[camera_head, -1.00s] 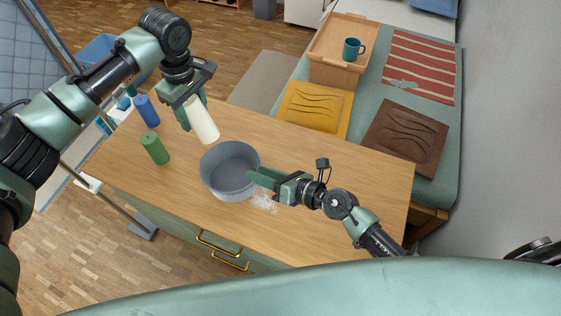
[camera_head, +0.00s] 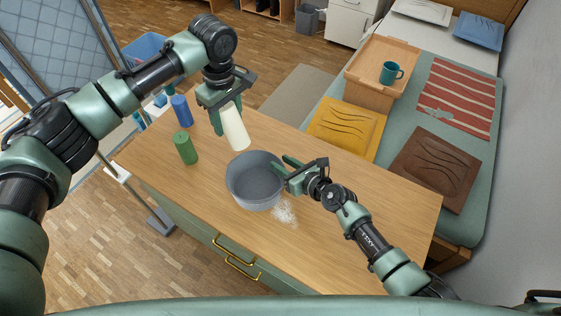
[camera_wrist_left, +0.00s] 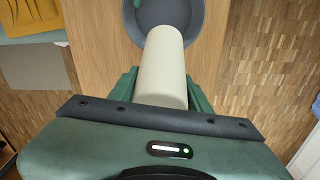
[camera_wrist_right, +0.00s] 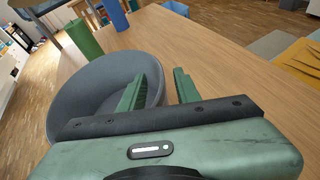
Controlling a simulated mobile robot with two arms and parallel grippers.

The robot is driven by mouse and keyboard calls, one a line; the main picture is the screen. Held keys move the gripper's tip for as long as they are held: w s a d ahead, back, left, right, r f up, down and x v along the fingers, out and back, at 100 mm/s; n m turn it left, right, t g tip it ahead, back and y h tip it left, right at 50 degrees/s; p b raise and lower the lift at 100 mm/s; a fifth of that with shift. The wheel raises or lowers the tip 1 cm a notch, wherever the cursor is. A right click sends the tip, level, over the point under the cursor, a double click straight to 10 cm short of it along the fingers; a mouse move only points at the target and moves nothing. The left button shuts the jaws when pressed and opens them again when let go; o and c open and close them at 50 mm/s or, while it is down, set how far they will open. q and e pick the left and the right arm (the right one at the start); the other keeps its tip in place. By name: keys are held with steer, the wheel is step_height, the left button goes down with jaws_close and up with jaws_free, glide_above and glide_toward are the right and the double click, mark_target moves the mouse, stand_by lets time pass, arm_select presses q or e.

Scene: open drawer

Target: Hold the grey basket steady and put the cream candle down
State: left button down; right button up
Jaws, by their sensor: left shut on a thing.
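The cream candle (camera_head: 235,130) is held tilted by my left gripper (camera_head: 228,112), which is shut on it above the table. In the left wrist view the candle (camera_wrist_left: 163,65) points toward the grey basket and overlaps its rim in the picture. The grey basket (camera_head: 253,182) stands upright and looks empty on the wooden table. My right gripper (camera_head: 284,170) is at the basket's right rim with its fingers apart. In the right wrist view one finger is inside the basket (camera_wrist_right: 85,90) and the other outside; I cannot tell whether either touches the wall.
The table's right part is clear.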

steer(key=shift+x, duration=0.75)
jaws_close()
arm_select(q)
step_height(320, 180, down, 13)
arm_select(e)
steer(key=shift+s+d+f, duration=0.1)
steer(key=shift+s+f, duration=0.05)
steer(key=shift+s, duration=0.05)
stand_by(1.0)
arm_select(q)
steer(key=shift+r, duration=0.1)
steer(key=c, duration=0.6)
jaws_free()
steer(key=shift+s, duration=0.1)
